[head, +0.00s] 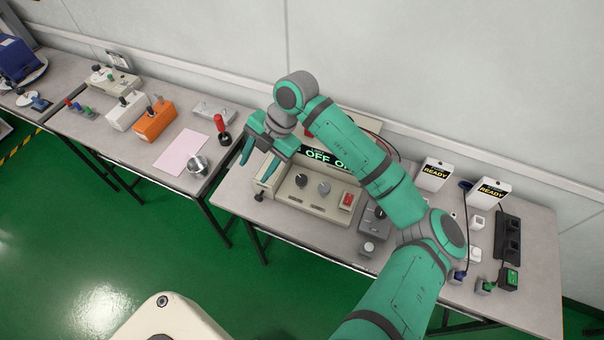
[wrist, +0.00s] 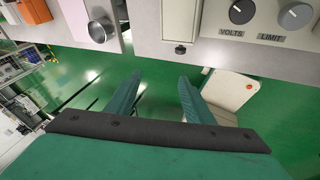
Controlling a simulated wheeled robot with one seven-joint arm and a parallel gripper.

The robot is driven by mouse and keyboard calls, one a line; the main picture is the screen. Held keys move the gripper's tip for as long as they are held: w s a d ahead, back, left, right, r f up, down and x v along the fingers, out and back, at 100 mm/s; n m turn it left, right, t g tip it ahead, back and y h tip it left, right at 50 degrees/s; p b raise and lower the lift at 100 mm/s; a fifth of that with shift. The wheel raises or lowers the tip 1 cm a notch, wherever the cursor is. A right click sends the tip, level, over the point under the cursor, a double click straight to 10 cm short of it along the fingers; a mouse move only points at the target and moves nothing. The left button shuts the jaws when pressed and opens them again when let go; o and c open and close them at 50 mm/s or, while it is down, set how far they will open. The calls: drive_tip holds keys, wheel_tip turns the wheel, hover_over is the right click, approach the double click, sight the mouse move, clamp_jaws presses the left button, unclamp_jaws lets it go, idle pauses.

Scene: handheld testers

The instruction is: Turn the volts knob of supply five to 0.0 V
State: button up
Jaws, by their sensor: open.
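A beige supply box (head: 318,205) stands on the right table. Its front panel has a dark knob (head: 301,180), labelled VOLTS beneath it in the wrist view (wrist: 241,11). A grey LIMIT knob (head: 324,187) is to its right, also in the wrist view (wrist: 295,15). The display (head: 320,156) shows OFF and is partly covered by my arm. No supply number is readable. My gripper (head: 254,171) is open and empty, pointing down at the left end of the supply. In the wrist view, its fingertips (wrist: 160,78) are apart from the VOLTS knob, to its lower left.
A red switch (head: 346,200) is on the supply's right. A grey box with a knob (head: 374,217) stands beside it. A metal cup (head: 198,164) and a red-handled lever (head: 221,127) are on the left table. A gap separates the tables. Green floor lies in front.

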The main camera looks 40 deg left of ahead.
sight(302, 177)
drive_tip(key=w+d+m+t+h, duration=0.2)
drive_tip(key=w+d+t+h, duration=0.2)
drive_tip(key=w+d, duration=0.45)
drive_tip(key=f, duration=0.3)
drive_tip(key=w+a+f, duration=0.1)
drive_tip(key=f, duration=0.6)
drive_tip(key=shift+w+a+f, duration=0.15)
drive_tip(key=shift+w+a, duration=0.05)
drive_tip(key=shift+w, duration=0.15)
drive_tip(key=shift+c, duration=0.3)
drive_tip(key=c, duration=1)
